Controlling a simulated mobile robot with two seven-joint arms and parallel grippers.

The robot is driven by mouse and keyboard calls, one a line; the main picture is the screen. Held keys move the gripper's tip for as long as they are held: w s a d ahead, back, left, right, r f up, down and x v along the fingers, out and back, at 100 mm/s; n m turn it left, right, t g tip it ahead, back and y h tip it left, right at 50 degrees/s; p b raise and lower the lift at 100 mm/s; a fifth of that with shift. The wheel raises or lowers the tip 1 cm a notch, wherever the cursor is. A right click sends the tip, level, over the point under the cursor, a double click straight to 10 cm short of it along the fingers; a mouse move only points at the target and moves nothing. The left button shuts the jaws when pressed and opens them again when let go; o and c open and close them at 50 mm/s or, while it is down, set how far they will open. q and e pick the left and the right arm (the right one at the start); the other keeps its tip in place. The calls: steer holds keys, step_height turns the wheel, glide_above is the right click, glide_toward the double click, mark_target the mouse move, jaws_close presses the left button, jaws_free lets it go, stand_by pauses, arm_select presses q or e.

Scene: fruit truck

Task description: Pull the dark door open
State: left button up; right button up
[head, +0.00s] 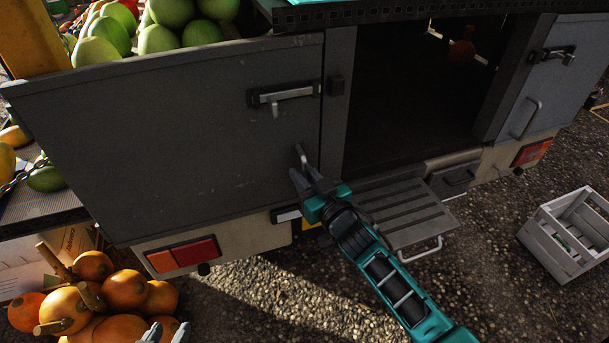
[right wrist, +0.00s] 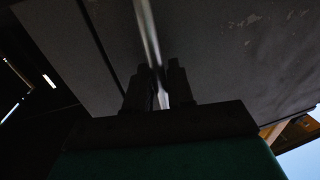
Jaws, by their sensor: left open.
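The dark door (head: 190,130) is a wide, dark grey panel on the left of the truck's back in the head view. It carries a latch handle (head: 285,94) near its upper right and a thin metal pull bar (head: 301,155) lower down by its right edge. My right gripper (head: 306,176) is at this pull bar. In the right wrist view, the bar (right wrist: 148,35) runs between the dark fingers (right wrist: 159,88), which appear closed on it. My left gripper (head: 167,333) is open and empty at the bottom edge, in front of the orange fruit; only its fingertips show.
A dark opening (head: 420,90) lies right of the door, with a slatted step (head: 405,212) below. A second grey door (head: 560,85) stands further right. Orange fruit (head: 125,289) lies at the lower left, green melons (head: 160,40) above the door. A grey crate (head: 540,240) stands at right.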

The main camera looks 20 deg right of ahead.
jaws_close()
steer(key=shift+s, duration=0.2)
